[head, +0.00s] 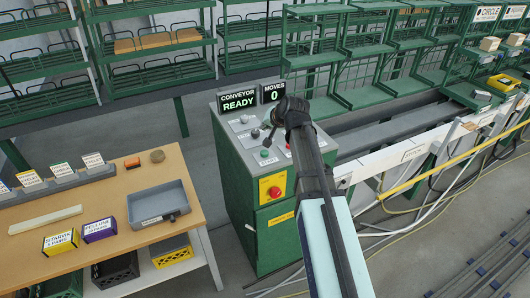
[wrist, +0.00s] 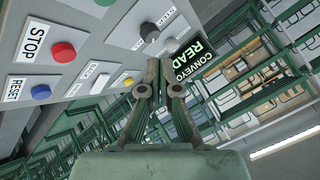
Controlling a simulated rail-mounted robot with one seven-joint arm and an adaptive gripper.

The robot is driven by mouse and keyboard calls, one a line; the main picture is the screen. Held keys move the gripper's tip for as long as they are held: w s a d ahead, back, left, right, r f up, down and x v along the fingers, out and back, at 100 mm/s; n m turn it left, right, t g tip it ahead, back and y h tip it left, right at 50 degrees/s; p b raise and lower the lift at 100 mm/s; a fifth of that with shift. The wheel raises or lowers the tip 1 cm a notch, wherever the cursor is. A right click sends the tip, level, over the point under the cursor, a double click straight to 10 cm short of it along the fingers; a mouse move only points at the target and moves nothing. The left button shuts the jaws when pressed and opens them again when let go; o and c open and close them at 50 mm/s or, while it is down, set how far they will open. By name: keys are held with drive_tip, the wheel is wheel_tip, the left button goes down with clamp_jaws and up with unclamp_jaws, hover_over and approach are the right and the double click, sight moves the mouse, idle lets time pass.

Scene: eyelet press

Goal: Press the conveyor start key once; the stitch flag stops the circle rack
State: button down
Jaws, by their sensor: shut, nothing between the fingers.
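The green control box (head: 240,185) stands in the middle of the head view. Its sloped top panel (head: 250,135) carries several keys and a START label (head: 266,154). In the wrist view a green key (wrist: 105,2) is cut by the top edge, left of a dark knob (wrist: 148,31). My gripper (head: 268,130) is shut and empty over the panel; in the wrist view its fingertips (wrist: 160,68) appear in front of the panel's edge near the display. Contact cannot be told. A sign reading CIRCLE (head: 487,14) tops a green rack at the far right.
A red STOP button (wrist: 63,52) and blue RESET button (wrist: 41,91) are on the panel. The displays read CONVEYOR READY (head: 239,101) and MOVES 0 (head: 273,93). A wooden table (head: 185,190) with a grey tray (head: 158,203) stands left. The conveyor (head: 410,150) lies right.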

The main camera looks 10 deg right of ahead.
sight(265, 153)
drive_tip(key=shift+f+b, duration=2.5)
drive_tip(key=shift+f, duration=1.9)
drive_tip(key=shift+f, duration=0.45)
